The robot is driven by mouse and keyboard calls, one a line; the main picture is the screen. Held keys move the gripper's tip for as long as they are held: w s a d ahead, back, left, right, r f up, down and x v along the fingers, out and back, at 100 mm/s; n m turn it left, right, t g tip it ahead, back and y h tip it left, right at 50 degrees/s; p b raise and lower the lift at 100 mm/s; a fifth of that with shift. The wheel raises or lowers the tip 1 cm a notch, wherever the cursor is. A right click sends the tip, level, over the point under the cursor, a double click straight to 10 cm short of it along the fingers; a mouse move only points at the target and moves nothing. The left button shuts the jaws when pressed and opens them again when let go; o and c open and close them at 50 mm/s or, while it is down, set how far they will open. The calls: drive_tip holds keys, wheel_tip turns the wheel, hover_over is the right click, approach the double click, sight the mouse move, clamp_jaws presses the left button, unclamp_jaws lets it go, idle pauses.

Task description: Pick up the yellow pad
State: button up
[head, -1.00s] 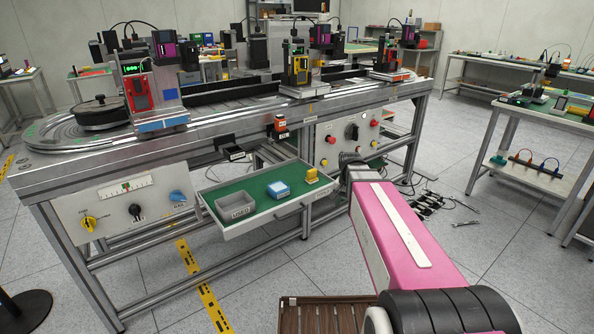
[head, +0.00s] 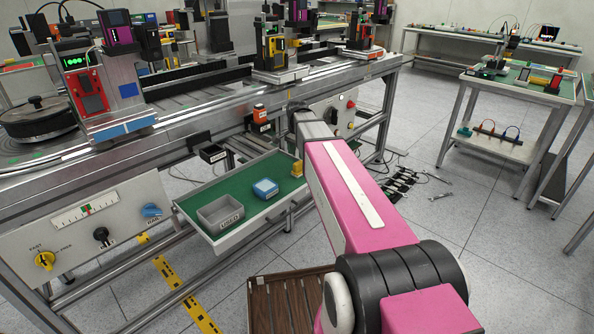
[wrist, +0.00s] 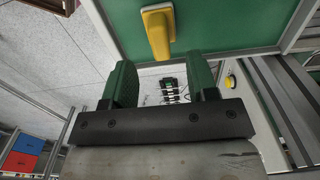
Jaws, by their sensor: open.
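The yellow pad (head: 297,169) sits at the right end of a green-lined drawer tray (head: 183,206), partly hidden by my pink arm in the head view. In the wrist view the yellow pad (wrist: 158,32) lies on the green surface, beyond my fingertips and roughly centred between them. My gripper (wrist: 160,82) is open and empty, its two green fingers apart from the pad. In the head view the gripper is hidden behind my arm.
A brown slatted crate (head: 285,300) is on the floor.

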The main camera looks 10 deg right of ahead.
sight(298, 162)
drive_tip(key=shift+d+f, duration=0.15)
drive_tip(key=shift+f, duration=3.6)
drive_tip(key=c, duration=0.7)
